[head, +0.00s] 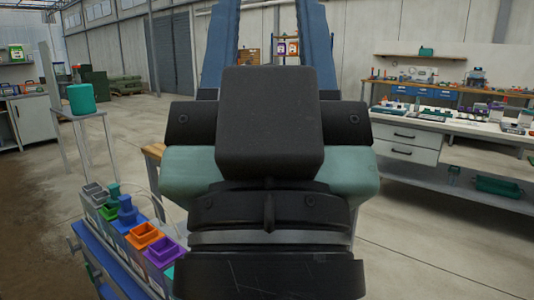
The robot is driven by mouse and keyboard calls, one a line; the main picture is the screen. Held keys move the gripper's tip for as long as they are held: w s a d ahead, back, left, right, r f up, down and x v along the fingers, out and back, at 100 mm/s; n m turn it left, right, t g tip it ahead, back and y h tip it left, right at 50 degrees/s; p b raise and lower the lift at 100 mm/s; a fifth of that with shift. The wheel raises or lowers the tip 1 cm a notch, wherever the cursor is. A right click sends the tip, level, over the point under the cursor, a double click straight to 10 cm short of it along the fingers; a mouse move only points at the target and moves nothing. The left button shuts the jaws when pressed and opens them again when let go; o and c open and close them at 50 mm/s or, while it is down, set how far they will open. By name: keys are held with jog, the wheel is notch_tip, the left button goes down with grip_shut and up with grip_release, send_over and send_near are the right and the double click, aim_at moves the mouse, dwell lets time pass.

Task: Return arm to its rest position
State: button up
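My arm fills the middle of the head view, close to the camera, as dark grey and pale teal links. My gripper's fingers do not show, so I cannot see whether they hold anything. My arm hides much of the floor and whatever stands behind it.
At lower left a blue skid (117,262) carries several coloured containers, including an orange one (142,236) and a purple one (162,252), close beside my arm. A teal tank (82,99) stands behind. A workbench (409,154) is at right. Open concrete floor (430,235) lies at lower right.

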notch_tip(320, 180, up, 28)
jog(key=p, duration=2.6)
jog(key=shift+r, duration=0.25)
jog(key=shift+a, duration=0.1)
